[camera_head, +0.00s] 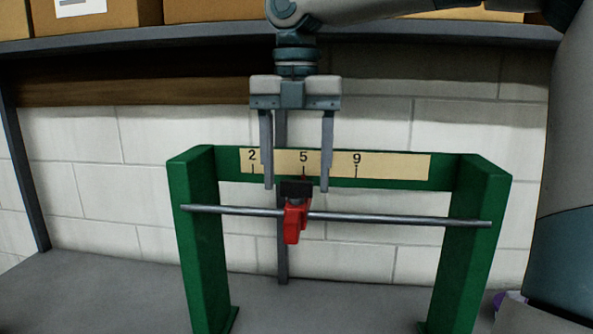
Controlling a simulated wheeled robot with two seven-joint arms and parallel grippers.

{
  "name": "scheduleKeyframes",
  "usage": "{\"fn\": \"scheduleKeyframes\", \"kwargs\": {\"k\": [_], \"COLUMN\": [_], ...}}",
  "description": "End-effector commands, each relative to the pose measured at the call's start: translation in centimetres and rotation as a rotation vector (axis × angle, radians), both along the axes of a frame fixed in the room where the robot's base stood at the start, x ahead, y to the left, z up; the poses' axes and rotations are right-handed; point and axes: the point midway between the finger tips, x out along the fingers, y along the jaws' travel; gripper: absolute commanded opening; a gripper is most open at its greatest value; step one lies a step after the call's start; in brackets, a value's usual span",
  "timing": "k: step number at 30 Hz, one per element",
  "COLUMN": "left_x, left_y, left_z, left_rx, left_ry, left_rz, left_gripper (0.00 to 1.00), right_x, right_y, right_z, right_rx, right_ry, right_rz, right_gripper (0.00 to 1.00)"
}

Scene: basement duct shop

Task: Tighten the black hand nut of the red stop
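The red stop (293,222) sits on a horizontal metal rod (400,219), below the 5 mark of the scale strip (400,165). Its black hand nut (296,188) is on top of the stop. My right gripper (296,188) points down from above with its fingers apart, one on each side of the nut. Gaps show between the fingers and the nut, so it does not appear gripped. The rod runs between the two posts of a green frame (204,250). My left gripper is not in view.
The frame stands on a grey surface (95,295) before a white block wall (75,140). A shelf (140,37) with cardboard boxes (100,15) runs above. A small purple object (512,300) lies at the lower right, partly hidden.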

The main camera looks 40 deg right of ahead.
Motion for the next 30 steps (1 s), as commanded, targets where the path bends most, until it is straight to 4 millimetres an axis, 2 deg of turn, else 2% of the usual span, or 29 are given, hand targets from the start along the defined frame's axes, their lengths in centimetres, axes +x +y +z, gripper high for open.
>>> {"fn": "scheduleKeyframes", "kwargs": {"k": [11,17,23,30], "left_x": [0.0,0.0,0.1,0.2], "left_y": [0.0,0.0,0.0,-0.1], "left_z": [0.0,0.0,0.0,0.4], "left_rx": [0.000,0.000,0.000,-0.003], "left_ry": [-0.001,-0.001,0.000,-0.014], "left_rz": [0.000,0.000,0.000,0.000], "left_gripper": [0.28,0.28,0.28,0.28], "right_x": [0.0,0.1,0.1,0.1], "right_y": [0.0,0.0,0.0,0.0], "right_z": [0.0,1.0,3.7,8.4], "right_rx": [0.000,0.001,0.000,0.002], "right_ry": [0.001,-0.001,-0.002,-0.002], "right_rz": [0.001,0.001,0.000,0.000], "right_gripper": [0.59,0.59,0.59,0.59]}}
